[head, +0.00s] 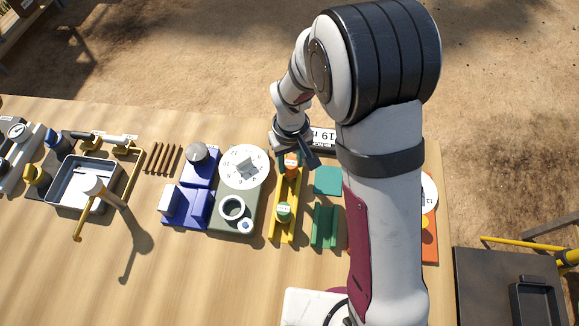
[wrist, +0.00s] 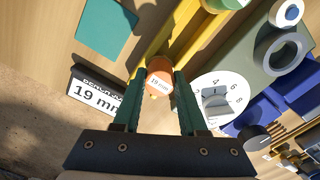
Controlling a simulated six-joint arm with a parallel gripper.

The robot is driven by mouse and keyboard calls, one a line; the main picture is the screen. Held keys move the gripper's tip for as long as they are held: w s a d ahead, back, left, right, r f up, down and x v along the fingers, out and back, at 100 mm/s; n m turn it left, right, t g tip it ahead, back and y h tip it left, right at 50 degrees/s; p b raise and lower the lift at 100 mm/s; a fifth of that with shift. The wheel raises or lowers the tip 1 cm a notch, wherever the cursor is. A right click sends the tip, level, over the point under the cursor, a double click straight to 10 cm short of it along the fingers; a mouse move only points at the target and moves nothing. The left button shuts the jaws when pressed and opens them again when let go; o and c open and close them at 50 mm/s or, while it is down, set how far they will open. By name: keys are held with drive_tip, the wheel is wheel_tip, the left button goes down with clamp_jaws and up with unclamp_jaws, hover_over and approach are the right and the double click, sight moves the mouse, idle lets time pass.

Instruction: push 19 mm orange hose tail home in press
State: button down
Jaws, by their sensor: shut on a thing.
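The orange hose tail (wrist: 160,76), with a white 19 mm label, is between the fingertips of my gripper (wrist: 160,84) in the wrist view. My gripper is shut on it. In the head view the orange hose tail (head: 291,170) is at the far end of the yellow rack (head: 276,226); I cannot tell if it touches the rack. A green labelled piece (head: 283,212) sits at the rack's near part. I cannot tell which fixture is the press. My arm hides part of the bench on the right.
A white numbered dial (head: 258,163) and a grey ring (head: 232,207) are left of the rack on a grey-green base. Blue blocks (head: 185,208) stand farther left. A 19 mm sign (wrist: 96,96) stands close by my gripper. A green block (head: 325,236) is to the right. The front bench is clear.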

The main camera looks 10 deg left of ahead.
sight(291, 163)
drive_tip(key=shift+r, duration=3.5)
drive_tip(key=c, duration=1.2)
unclamp_jaws()
clamp_jaws()
drive_tip(key=s+d+r+m, duration=0.2)
drive_tip(key=s+d, duration=0.3)
drive_tip(key=d, duration=0.5)
drive_tip(key=s+d+r+m, duration=0.2)
drive_tip(key=s+d+m, duration=0.2)
drive_tip(key=d, duration=0.6)
drive_tip(key=s, duration=0.2)
drive_tip(key=shift+s+r, duration=0.3)
drive_tip(key=shift+r, duration=0.1)
